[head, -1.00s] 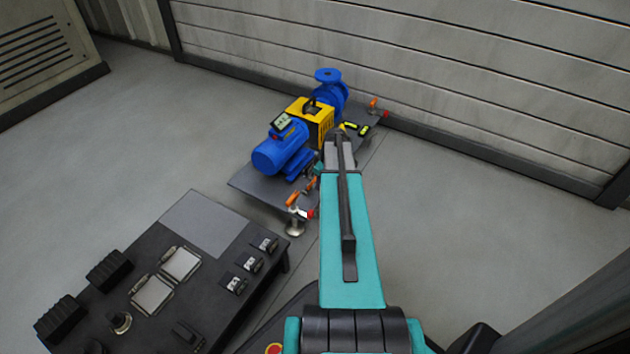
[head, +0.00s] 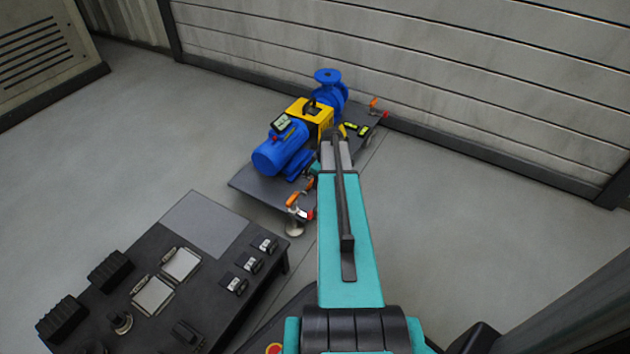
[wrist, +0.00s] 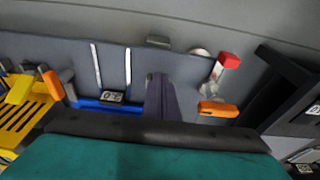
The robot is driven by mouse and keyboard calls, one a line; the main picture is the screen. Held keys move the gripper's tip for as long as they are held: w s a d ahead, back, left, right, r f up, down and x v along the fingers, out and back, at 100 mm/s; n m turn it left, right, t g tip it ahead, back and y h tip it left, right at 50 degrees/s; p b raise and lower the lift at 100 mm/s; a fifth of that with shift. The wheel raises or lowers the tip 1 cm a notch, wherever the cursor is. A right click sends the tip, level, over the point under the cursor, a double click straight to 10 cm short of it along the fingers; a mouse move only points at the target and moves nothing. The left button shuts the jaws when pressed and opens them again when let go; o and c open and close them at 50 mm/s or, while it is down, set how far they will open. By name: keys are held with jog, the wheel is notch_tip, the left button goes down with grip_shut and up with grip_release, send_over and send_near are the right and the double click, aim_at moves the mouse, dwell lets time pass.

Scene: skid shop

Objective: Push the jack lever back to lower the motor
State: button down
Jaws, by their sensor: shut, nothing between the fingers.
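The blue motor (head: 278,152) sits on a dark grey base plate (head: 247,186). An orange lever (head: 297,201) with a red end (head: 306,214) stands at the plate's near corner. In the wrist view an orange lever (wrist: 218,109) and a red-capped part (wrist: 229,62) lie right of my gripper (wrist: 160,92). Another orange lever (wrist: 53,85) is at the left. Which one is the jack lever I cannot tell. My gripper is shut and empty, over the plate between these levers. In the head view my arm mostly hides it. Contact with a lever cannot be made out.
A yellow guard (head: 316,114) and blue pump (head: 330,95) stand behind the motor. A far orange lever (head: 374,103) and yellow-green tool (head: 350,129) are at the plate's far end. A black table (head: 205,222) with tools stands front left. Floor is clear on the right.

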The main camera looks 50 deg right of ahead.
jog(key=shift+w, duration=0.1)
jog(key=shift+w+a+p, duration=0.15)
jog(key=shift+w+p, duration=0.2)
jog(key=shift+w, duration=0.25)
dwell(0.4)
jog(key=shift+w, duration=0.15)
jog(key=shift+s, duration=0.25)
jog(key=shift+s+p, duration=0.3)
jog(key=shift+s, duration=0.05)
dwell(0.5)
